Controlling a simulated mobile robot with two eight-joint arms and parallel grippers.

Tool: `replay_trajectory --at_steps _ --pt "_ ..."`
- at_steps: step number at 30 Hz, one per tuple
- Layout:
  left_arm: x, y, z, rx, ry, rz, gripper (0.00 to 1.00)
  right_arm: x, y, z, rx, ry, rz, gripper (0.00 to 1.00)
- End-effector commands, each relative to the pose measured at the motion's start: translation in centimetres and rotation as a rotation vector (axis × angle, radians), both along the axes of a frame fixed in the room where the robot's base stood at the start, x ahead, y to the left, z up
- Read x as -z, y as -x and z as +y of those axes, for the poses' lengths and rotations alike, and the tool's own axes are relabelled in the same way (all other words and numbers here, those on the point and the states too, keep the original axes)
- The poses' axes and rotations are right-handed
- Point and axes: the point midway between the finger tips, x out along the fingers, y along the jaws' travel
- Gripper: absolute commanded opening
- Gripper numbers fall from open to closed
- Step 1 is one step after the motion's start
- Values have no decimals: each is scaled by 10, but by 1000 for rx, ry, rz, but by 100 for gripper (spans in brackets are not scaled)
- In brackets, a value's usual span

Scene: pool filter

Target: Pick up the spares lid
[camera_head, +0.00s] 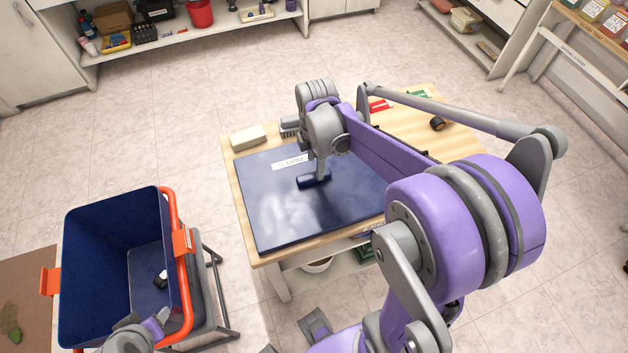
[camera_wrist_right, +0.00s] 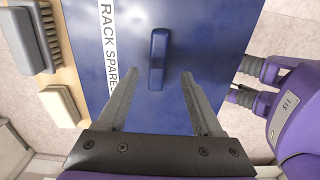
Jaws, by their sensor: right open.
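The spares lid (camera_head: 290,215) is a flat dark blue panel lying on the wooden table, with a white label reading "RACK SPARES". A raised blue bar handle (camera_head: 314,181) stands on it. My right gripper (camera_head: 320,165) is over the lid, close to the handle and pointing down. In the right wrist view the lid (camera_wrist_right: 215,35) fills the middle. The handle (camera_wrist_right: 158,60) lies just ahead of and between the spread fingertips (camera_wrist_right: 164,75), which hold nothing.
A pale block (camera_head: 248,137) and a dark brush (camera_head: 290,126) lie at the table's back edge. A black roll (camera_head: 437,123) and red and green items lie at the back right. A blue bin (camera_head: 105,255) with an orange frame stands left of the table.

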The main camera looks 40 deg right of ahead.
Motion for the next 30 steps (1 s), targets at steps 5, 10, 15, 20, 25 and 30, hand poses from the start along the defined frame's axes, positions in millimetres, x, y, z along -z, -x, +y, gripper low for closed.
replay_trajectory --at_steps 5,10,15,20,25,30 --pt "0 0 0 0 0 0 50 24 -4 2 -1 0 -1 68" --pt "2 1 0 0 0 1 50 46 -4 2 0 0 -1 68" --pt "2 1 0 0 0 1 50 50 -4 2 0 0 -1 68" --pt "2 1 0 0 0 1 50 50 -4 2 0 0 -1 62" --pt "2 1 0 0 0 1 50 50 -4 2 0 0 -1 32" --pt "2 1 0 0 0 1 50 50 -4 2 0 0 -1 1"
